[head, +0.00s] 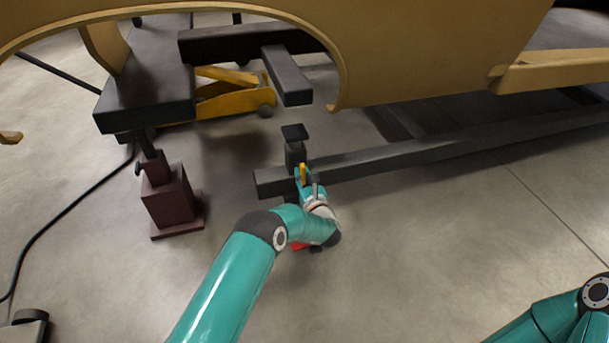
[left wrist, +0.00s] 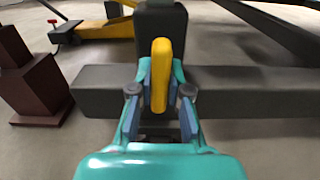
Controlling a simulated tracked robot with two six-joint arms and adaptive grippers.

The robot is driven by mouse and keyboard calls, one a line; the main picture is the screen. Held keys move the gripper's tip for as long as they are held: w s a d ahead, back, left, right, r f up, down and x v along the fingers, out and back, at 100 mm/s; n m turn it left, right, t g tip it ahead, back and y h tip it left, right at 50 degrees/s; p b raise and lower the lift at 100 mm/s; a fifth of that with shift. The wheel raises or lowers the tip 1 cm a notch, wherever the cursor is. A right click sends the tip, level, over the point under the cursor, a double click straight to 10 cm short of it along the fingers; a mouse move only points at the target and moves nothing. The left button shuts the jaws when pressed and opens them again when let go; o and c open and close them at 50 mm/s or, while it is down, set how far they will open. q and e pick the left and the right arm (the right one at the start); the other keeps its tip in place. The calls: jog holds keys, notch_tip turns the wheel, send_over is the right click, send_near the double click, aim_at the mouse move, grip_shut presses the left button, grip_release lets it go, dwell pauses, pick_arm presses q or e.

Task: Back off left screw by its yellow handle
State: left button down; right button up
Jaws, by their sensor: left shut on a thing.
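The left screw (head: 295,143) is a dark post with a flat square top, standing at the left end of a long dark beam (head: 440,141). Its yellow handle (head: 303,172) is upright on the near side of the post. In the left wrist view the yellow handle (left wrist: 160,75) stands between the fingers of my left gripper (left wrist: 160,98), which is shut on it. In the head view my left gripper (head: 304,180) reaches the handle from the near side, its fingers partly hidden by the wrist. My right gripper is out of view; only part of that arm shows at the lower right.
A tan body shell (head: 420,50) hangs over the beam, with a dark frame arm (head: 287,75) above the screw. A maroon stand (head: 168,195) stands to the left, and a yellow jack (head: 225,95) behind it. A black cable crosses the floor at left.

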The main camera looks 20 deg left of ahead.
pick_arm(q)
jog(key=shift+d+f+n, duration=0.2)
jog(key=shift+f+n, duration=0.25)
jog(key=shift+n, duration=0.05)
jog(key=c, duration=1.2)
grip_release()
jog(key=shift+o, duration=0.4)
jog(key=shift+a+r, duration=0.1)
jog(key=shift+r, duration=0.1)
jog(key=v, duration=1.2)
